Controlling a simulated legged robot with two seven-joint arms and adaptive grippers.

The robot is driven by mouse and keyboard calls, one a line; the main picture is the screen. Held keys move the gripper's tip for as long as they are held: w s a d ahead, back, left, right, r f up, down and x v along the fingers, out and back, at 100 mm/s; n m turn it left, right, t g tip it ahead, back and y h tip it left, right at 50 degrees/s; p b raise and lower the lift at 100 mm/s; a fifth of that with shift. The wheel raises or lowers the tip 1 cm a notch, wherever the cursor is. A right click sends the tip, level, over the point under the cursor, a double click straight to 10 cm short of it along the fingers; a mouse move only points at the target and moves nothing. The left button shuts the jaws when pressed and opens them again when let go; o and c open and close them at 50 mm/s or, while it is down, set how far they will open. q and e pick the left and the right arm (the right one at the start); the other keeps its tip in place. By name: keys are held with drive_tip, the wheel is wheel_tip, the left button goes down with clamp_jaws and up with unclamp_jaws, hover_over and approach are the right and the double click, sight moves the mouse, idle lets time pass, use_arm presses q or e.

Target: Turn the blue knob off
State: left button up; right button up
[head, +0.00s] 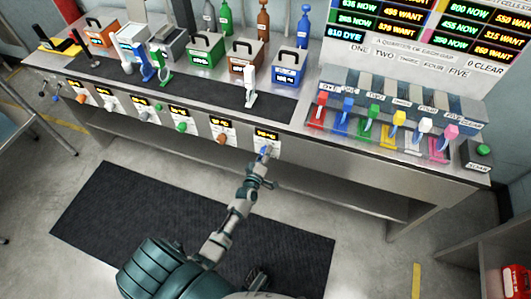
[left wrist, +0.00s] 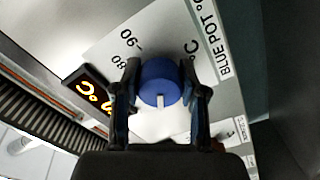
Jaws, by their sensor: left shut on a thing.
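The blue knob (left wrist: 159,82) is on a white panel labelled "BLUE POT" in the left wrist view, with a pale pointer mark on its face. My left gripper (left wrist: 160,95) has one finger on each side of the knob and is shut on it. In the head view the left gripper (head: 262,165) reaches up to the blue knob (head: 265,151) on the front of the bench, under the blue pot (head: 288,70). An orange lit display (left wrist: 92,90) sits beside the knob; its digits are partly hidden by a finger. My right gripper is not in view.
More knobs line the bench front to the left, among them a brown knob (head: 221,138) and a green knob (head: 182,126). Coloured levers, such as a red lever (head: 318,110), stand at the right. A dark mat (head: 130,215) lies on the floor.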

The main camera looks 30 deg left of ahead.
use_arm(q)
drive_tip(key=shift+a+r+n, duration=0.25)
drive_tip(key=shift+a+n, duration=0.05)
drive_tip(key=shift+n, duration=1.4)
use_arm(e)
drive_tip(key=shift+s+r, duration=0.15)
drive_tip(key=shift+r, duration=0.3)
use_arm(q)
drive_tip(key=shift+n, duration=0.3)
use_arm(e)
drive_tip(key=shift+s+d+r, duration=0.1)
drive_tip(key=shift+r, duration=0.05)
use_arm(q)
drive_tip(key=o, duration=1.1)
drive_tip(key=shift+s+a+f, duration=0.1)
drive_tip(key=shift+s, duration=0.05)
drive_tip(key=shift+o, duration=0.2)
drive_tip(key=shift+f, duration=0.1)
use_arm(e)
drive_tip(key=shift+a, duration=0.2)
